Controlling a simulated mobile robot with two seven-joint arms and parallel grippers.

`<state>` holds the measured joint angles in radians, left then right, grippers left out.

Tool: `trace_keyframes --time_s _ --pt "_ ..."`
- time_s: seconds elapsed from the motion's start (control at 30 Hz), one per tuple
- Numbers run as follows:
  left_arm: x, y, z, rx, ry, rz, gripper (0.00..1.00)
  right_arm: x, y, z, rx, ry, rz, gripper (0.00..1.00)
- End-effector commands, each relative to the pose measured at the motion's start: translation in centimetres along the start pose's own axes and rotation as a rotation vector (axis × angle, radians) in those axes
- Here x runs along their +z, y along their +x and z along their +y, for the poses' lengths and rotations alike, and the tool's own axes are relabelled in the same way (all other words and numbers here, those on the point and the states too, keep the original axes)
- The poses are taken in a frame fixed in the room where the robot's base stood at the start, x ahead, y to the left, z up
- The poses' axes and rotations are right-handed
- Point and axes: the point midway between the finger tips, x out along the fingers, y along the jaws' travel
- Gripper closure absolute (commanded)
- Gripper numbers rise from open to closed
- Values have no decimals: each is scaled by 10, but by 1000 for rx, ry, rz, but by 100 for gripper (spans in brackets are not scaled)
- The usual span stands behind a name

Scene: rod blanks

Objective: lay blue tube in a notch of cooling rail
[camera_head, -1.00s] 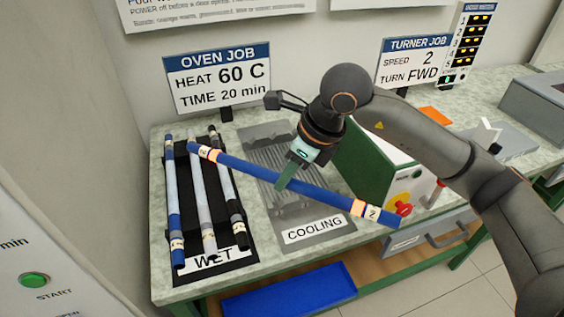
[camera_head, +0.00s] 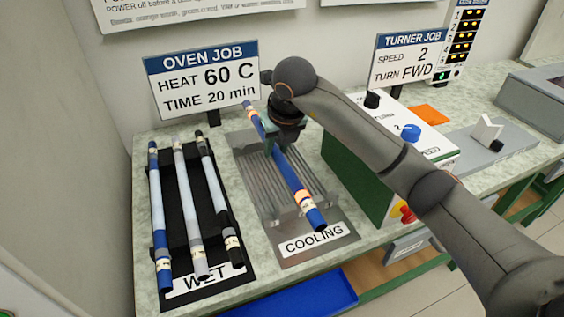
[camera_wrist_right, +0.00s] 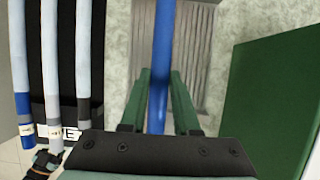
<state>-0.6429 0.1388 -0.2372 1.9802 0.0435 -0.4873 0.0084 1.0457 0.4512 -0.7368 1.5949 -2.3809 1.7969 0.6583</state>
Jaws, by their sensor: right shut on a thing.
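The blue tube (camera_head: 291,176) has orange and cream bands near its ends. My right gripper (camera_head: 275,140) is shut on it near its middle, and the tube runs lengthwise along the cooling rail (camera_head: 268,238). The rail is a grey ridged plate with a COOLING label at its front. In the right wrist view the tube (camera_wrist_right: 161,60) passes between the green fingers (camera_wrist_right: 158,95), with the rail's grooves (camera_wrist_right: 200,60) beneath and beside it. I cannot tell whether the tube touches the rail or hovers above it.
The black WET rack (camera_head: 215,283) at left holds three other tubes, one of them blue and pale (camera_head: 160,225). The green-sided turner (camera_head: 352,178) stands close to the rail's right. A blue tray (camera_head: 318,292) lies below the table's front edge.

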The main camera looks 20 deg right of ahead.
Motion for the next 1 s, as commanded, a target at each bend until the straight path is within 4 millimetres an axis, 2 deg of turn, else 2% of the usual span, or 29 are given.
trace_keyframes --time_s 0.03,0.2,0.47,0.63,1.0 --pt "1 0 -1 -2 0 0 50 -1 15 -5 -1 1 7 100" --pt "2 1 -2 -5 0 -1 50 4 41 -17 0 -1 4 100" --pt "3 1 -3 -6 0 -3 50 8 58 -25 0 -2 3 100" --pt "2 0 -3 -6 0 -4 50 -2 82 -25 3 -3 5 100" --pt "4 2 -3 -6 0 -4 50 -4 90 -26 1 -4 1 100"
